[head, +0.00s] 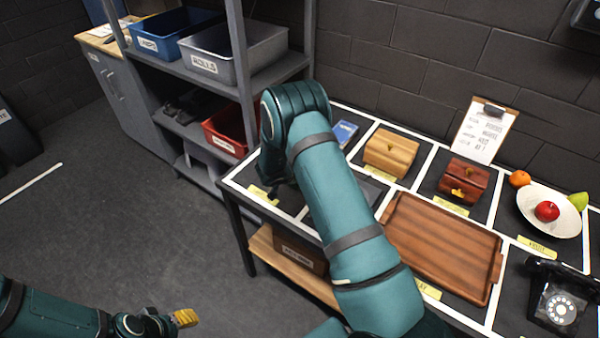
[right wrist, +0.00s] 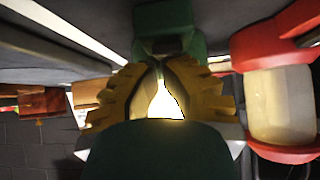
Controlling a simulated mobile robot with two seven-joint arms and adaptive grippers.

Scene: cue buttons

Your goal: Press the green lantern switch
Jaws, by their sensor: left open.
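The green lantern (right wrist: 168,30) shows in the right wrist view, which is upside down, straight beyond my right gripper (right wrist: 161,66). Its glass (right wrist: 165,103) glows bright between the yellow fingers. The right fingertips come together at the lantern's green base; whether they touch its switch cannot be told. In the head view my right arm reaches over the table's far left part and hides its own gripper and the lantern. My left gripper (head: 186,318) is open, low at the bottom left, away from the table.
A red lantern (right wrist: 280,100) with unlit cream glass stands beside the green one. The table holds a wooden tray (head: 440,246), a wooden box (head: 390,153), a red-brown box (head: 463,180), a fruit plate (head: 548,225) and a black telephone (head: 560,297). Shelves (head: 245,85) stand behind.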

